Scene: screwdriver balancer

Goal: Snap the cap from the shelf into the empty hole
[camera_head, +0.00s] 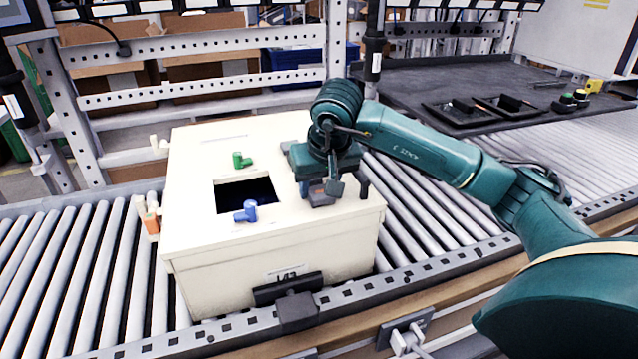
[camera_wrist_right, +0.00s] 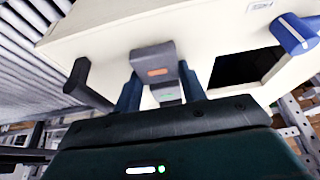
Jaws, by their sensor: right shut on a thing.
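The cream box (camera_head: 220,265) stands on the roller conveyor and has a dark square opening (camera_head: 245,194) in its top. My right gripper (camera_head: 318,190) is over the right part of the box top, pointing down. It is shut on a small grey piece with an orange patch, which looks like the cap (camera_wrist_right: 154,60); in the wrist view it sits between the two dark blue fingers. Whether the cap touches the box top is hard to tell. The hole for it is not visible; the gripper covers that area. My left gripper is not in view.
A green fitting (camera_head: 242,160) and a blue fitting (camera_head: 246,212) sit beside the opening. An orange fitting (camera_head: 151,223) is on the box's left side. A dark shelf (camera_head: 430,80) with black trays (camera_head: 461,112) is at the back right. Conveyor rollers (camera_head: 70,260) are clear on the left.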

